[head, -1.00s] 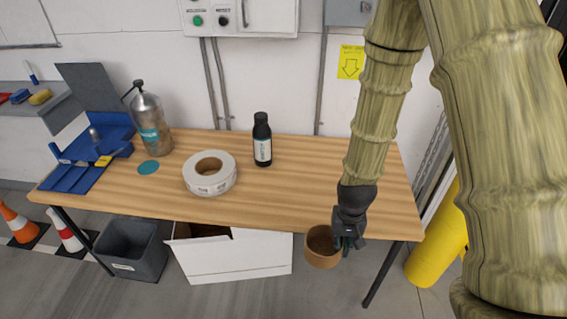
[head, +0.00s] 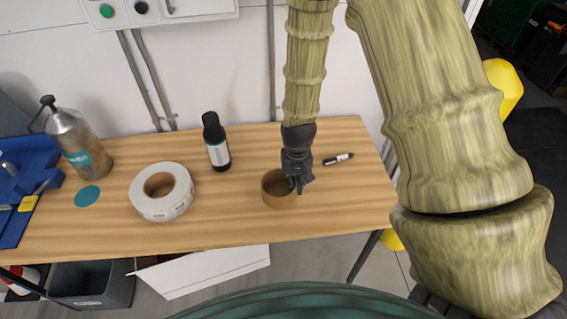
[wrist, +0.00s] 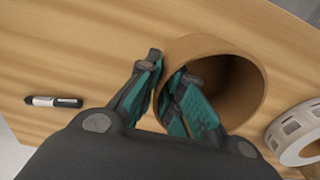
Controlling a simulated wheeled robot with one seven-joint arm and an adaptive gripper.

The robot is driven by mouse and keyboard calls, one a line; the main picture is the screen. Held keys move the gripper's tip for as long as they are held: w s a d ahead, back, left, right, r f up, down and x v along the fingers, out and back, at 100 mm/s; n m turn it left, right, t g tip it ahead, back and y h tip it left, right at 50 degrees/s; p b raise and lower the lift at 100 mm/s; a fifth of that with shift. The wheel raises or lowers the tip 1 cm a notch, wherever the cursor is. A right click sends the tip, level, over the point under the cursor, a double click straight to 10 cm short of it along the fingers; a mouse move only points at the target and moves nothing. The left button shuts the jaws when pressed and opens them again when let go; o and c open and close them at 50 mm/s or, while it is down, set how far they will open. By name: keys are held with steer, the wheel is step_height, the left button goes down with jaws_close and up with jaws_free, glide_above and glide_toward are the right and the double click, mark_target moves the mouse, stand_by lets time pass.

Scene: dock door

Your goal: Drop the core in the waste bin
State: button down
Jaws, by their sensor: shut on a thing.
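The core, a brown cardboard ring (head: 279,189), is held by my gripper (head: 296,184) at its right wall. In the wrist view the core (wrist: 245,85) has its open end facing the camera. One teal-padded finger of my gripper (wrist: 165,95) is outside the wall and the other is inside the ring. The core appears over the right half of the tabletop; I cannot tell its height above the wood. The waste bin, a dark grey tub (head: 95,287), stands on the floor under the table's left front edge, its upper part partly covered by the tabletop.
The wooden table (head: 235,190) bears a white label roll (head: 140,198), a dark bottle (head: 217,150), a spray bottle (head: 80,145), a teal disc (head: 87,196) and a marker (head: 338,159). A white box (head: 205,270) stands beside the bin. A yellow post (head: 500,85) is at right.

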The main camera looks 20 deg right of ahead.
steer(key=w+d, duration=0.1)
steer(key=w, duration=0.2)
steer(key=w+d+p, duration=0.1)
steer(key=w, duration=0.2)
steer(key=w+f+p, duration=0.1)
steer(key=w, duration=0.2)
steer(key=shift+w+d+f, duration=0.1)
steer(key=shift+w+d, duration=0.3)
steer(key=shift+w+d+p, duration=0.2)
steer(key=shift+w+p, duration=0.2)
steer(key=shift+w, duration=0.05)
steer(key=shift+f+p, duration=0.65)
steer(key=shift+f, duration=1.1)
steer(key=shift+f, duration=0.15)
steer(key=c, duration=1.6)
jaws_free()
steer(key=shift+o, duration=0.2)
